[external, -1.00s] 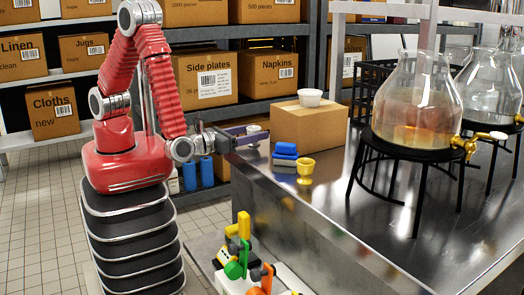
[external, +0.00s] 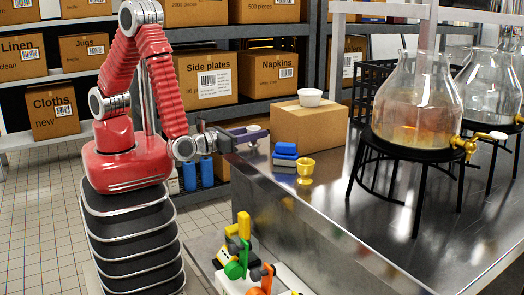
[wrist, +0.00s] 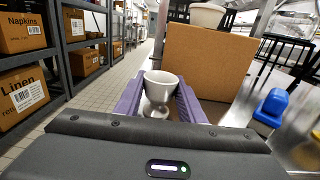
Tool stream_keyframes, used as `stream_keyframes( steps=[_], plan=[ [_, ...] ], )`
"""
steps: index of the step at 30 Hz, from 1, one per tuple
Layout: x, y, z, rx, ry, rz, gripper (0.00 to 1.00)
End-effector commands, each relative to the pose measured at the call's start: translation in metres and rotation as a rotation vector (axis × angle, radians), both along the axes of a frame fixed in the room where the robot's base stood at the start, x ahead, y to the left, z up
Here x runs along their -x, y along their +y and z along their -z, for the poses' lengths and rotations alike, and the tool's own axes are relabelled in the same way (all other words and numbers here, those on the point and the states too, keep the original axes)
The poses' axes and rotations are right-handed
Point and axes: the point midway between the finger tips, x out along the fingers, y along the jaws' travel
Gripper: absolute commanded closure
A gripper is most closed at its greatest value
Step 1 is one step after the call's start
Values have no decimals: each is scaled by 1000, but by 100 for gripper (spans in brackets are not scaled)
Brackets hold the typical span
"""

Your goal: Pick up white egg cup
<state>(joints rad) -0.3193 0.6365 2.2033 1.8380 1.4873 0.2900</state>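The white egg cup (wrist: 160,88) stands between the two purple fingers of my gripper (wrist: 161,96) in the wrist view. The fingers look open, one on each side of the cup; any contact with it is hard to make out. In the external view my gripper (external: 252,132) is low over the back left edge of the metal counter. There, the fingers mostly hide the cup.
A cardboard box (external: 308,123) with a white bowl (external: 310,97) on top stands just beyond my gripper. A blue object (external: 286,149) and a gold cup (external: 306,166) are to the right, nearer the camera. Glass dispensers (external: 416,100) stand on black stands further right.

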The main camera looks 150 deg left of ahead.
Motion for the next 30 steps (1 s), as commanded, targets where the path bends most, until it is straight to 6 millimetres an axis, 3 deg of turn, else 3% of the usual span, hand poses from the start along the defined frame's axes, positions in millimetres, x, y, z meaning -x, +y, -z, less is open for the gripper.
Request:
stream_keyframes(
  steps=[9, 20, 30],
  plan=[
    [0, 0, 0, 0, 0, 0, 87],
    [0, 0, -5, 0, -2, 0, 87],
    [0, 0, -41, -1, -5, -1, 87]
  ],
)
